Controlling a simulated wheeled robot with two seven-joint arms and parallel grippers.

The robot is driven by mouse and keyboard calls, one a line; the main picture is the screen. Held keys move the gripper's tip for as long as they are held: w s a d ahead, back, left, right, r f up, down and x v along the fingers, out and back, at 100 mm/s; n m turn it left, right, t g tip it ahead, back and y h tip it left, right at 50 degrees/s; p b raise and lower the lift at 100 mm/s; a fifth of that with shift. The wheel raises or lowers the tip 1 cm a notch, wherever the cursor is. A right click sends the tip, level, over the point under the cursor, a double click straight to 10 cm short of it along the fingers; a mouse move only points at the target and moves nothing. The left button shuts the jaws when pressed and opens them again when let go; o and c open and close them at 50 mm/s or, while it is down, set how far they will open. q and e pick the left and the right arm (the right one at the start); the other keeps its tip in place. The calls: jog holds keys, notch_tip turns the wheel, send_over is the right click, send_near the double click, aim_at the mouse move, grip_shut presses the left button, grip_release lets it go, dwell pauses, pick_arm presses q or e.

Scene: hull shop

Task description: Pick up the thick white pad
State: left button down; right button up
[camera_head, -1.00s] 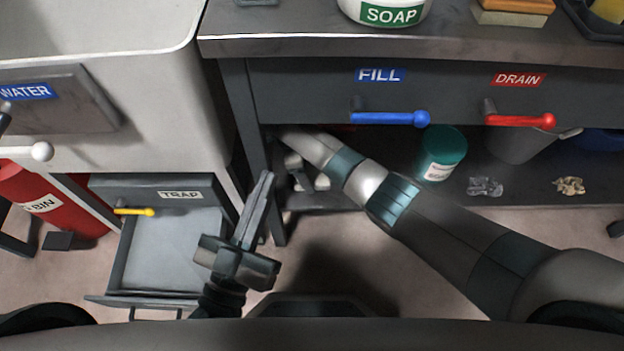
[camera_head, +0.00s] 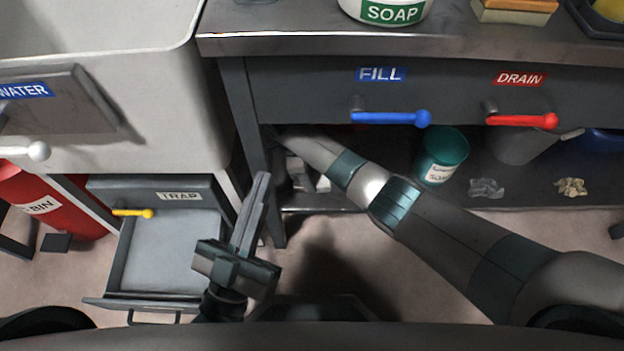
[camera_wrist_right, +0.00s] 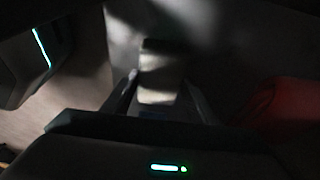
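In the right wrist view a pale block, apparently the thick white pad (camera_wrist_right: 161,82), lies between the two fingers of my right gripper (camera_wrist_right: 162,88). The fingers are apart, one on each side of it. The view is dim, and I cannot tell whether they press on it. In the head view my right arm reaches under the bench. Its gripper end is mostly hidden there, with small whitish shapes (camera_head: 322,183) near it that I cannot make out. My left gripper (camera_head: 263,178) is shut and empty, pointing up beside the open drawer.
The bench (camera_head: 300,42) overhangs my right arm, with its leg (camera_head: 253,140) close by at left. A trap drawer (camera_head: 165,250) stands open at left. A red shape (camera_wrist_right: 290,105) is at right in the wrist view.

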jog(key=shift+r, duration=0.1)
dwell(0.3)
